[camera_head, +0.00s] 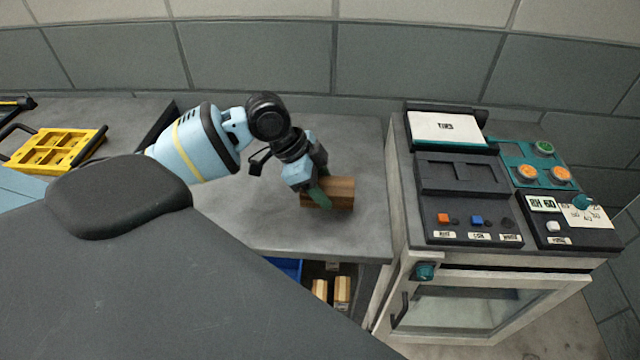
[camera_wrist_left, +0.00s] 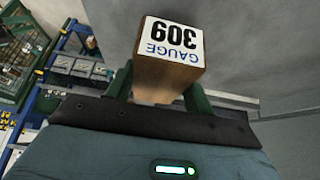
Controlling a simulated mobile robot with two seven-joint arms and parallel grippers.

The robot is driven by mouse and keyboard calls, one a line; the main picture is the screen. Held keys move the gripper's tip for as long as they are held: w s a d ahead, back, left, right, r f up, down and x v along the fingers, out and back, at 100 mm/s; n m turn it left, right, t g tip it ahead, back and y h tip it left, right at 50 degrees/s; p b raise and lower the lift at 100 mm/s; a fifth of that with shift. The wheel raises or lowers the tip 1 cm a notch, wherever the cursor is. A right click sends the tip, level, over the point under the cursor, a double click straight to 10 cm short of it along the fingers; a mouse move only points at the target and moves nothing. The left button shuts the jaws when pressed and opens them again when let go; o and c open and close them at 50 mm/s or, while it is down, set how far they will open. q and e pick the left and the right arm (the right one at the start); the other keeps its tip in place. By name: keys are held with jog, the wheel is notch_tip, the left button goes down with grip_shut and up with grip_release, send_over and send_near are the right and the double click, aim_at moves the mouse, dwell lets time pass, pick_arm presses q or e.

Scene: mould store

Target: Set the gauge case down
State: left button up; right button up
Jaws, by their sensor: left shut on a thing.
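The gauge case (camera_head: 341,190) is a brown wooden block at the right part of the grey bench top (camera_head: 240,215). In the left wrist view the gauge case (camera_wrist_left: 170,50) shows a white label reading "GAUGE 309". My left gripper (camera_head: 318,190) is shut on it, with a green finger on each side (camera_wrist_left: 160,85). The case is at or just above the bench surface; I cannot tell whether it touches. My right gripper is not in view.
A yellow organiser case (camera_head: 55,150) lies at the bench's left. A machine with a control panel (camera_head: 470,180) and glass door stands right of the bench, close to the case. Wooden blocks (camera_head: 342,290) and a blue bin (camera_head: 289,268) sit below. Bench around the case is clear.

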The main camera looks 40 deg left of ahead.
aim_at(320, 186)
pick_arm(q)
jog(key=shift+w+a, duration=1.05)
jog(key=shift+w, duration=0.05)
jog(key=shift+f, duration=1.85)
jog(key=shift+f, duration=0.15)
jog(key=o, duration=1.3)
jog(key=shift+c, duration=0.2)
jog(key=shift+a+r, duration=0.1)
jog(key=shift+r, duration=0.15)
jog(key=v, duration=1.1)
jog(key=shift+s+r, duration=0.25)
jog(key=shift+r, duration=0.05)
jog(key=shift+a, duration=0.1)
